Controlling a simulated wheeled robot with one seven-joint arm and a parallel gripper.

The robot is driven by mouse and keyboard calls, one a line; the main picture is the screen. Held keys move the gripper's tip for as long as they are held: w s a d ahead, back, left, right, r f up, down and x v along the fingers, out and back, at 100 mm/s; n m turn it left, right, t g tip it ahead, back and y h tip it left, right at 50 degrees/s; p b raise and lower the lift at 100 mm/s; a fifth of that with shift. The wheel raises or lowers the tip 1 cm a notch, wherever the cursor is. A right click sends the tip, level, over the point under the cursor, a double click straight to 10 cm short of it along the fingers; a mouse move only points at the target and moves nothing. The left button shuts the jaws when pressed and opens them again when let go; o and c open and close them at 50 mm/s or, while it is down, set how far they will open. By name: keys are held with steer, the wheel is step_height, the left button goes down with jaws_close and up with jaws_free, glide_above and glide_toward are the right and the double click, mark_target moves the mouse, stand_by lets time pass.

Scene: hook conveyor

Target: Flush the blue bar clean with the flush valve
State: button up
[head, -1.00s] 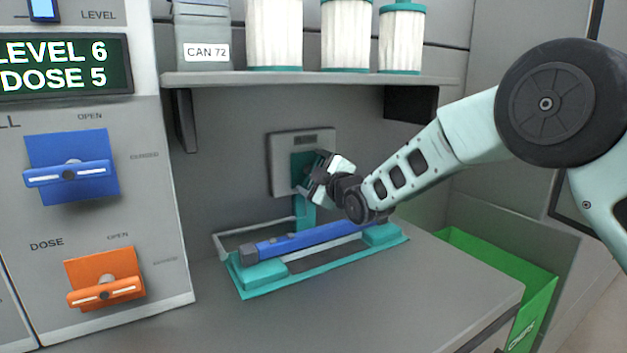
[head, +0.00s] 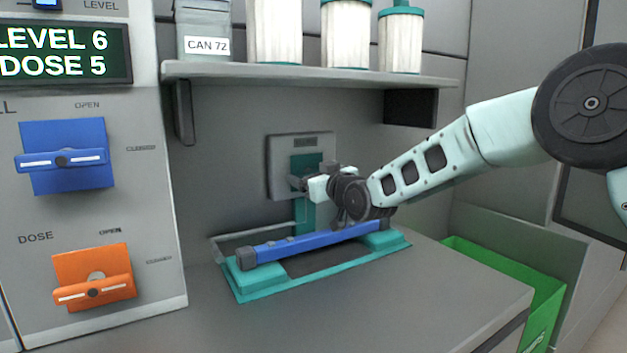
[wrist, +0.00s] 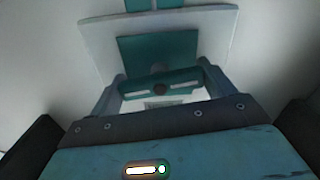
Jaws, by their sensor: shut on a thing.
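The flush valve is a teal panel (head: 308,164) on a grey wall plate. Its teal handle (wrist: 160,88), with white marks, shows in the wrist view. My gripper (head: 304,186) is shut on the handle, with a finger at each end of it. In the head view, my gripper hides most of the handle. The blue bar (head: 305,243) lies lengthwise in a teal tray (head: 262,290) on the counter, below the valve. Its end cap at the left is dark grey. I cannot tell from here whether the bar carries any residue.
A shelf (head: 300,72) with a can and white cylinders overhangs the valve. At left, a panel carries a blue valve (head: 62,158), an orange valve (head: 93,278) and a display reading LEVEL 6, DOSE 5. A green bin (head: 530,305) stands right of the counter.

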steer(key=shift+f+m, duration=0.1)
steer(key=shift+m, duration=0.5)
steer(key=o, duration=0.9)
steer(key=v, duration=1.7)
steer(key=shift+d+b, duration=0.2)
steer(key=shift+b, duration=0.2)
steer(key=shift+s, duration=0.2)
